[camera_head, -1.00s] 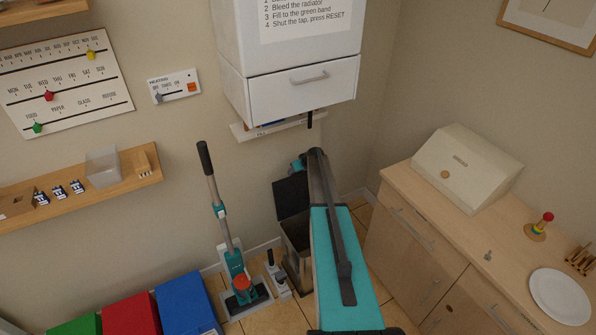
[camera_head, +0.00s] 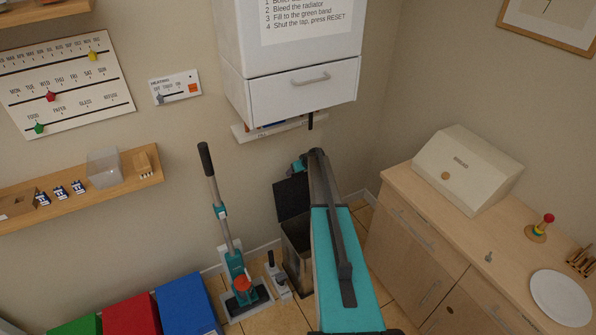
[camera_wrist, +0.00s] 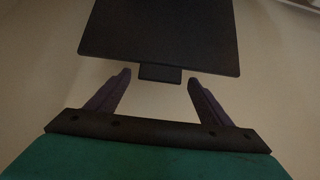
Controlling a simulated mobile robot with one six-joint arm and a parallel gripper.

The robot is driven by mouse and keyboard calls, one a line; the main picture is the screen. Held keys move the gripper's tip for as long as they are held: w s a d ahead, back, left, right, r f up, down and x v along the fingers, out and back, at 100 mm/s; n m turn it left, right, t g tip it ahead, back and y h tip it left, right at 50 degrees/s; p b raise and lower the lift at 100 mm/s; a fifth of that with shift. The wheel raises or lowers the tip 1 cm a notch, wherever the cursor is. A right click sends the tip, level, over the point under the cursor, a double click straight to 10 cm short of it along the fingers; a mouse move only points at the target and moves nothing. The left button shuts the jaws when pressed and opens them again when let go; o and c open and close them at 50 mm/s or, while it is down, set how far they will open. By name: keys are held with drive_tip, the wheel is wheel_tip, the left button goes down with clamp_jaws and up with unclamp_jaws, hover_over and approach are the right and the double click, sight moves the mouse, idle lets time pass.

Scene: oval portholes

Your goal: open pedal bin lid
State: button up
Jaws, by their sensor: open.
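The pedal bin (camera_head: 296,243) stands on the floor by the wall, partly hidden behind my arm. Its dark lid (camera_head: 292,197) is raised and stands upright against the wall side, with the bin's mouth uncovered. In the wrist view the dark lid (camera_wrist: 160,38) fills the top middle, with a small tab (camera_wrist: 160,74) on its near edge. My gripper (camera_wrist: 157,82) is open, its two fingers apart on either side of the tab and just short of the lid. I see nothing between the fingers.
A floor cleaner (camera_head: 235,270) stands left of the bin. A wooden cabinet (camera_head: 405,235) is to the right. A white wall unit (camera_head: 300,90) hangs above. Blue (camera_head: 186,303) and red (camera_head: 130,315) boxes stand at lower left.

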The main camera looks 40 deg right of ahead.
drive_tip(key=b+v, duration=0.4)
drive_tip(key=v, duration=0.9)
drive_tip(key=shift+r, duration=0.3)
drive_tip(key=shift+a, duration=0.1)
drive_tip(key=shift+s+f, duration=0.1)
idle(0.4)
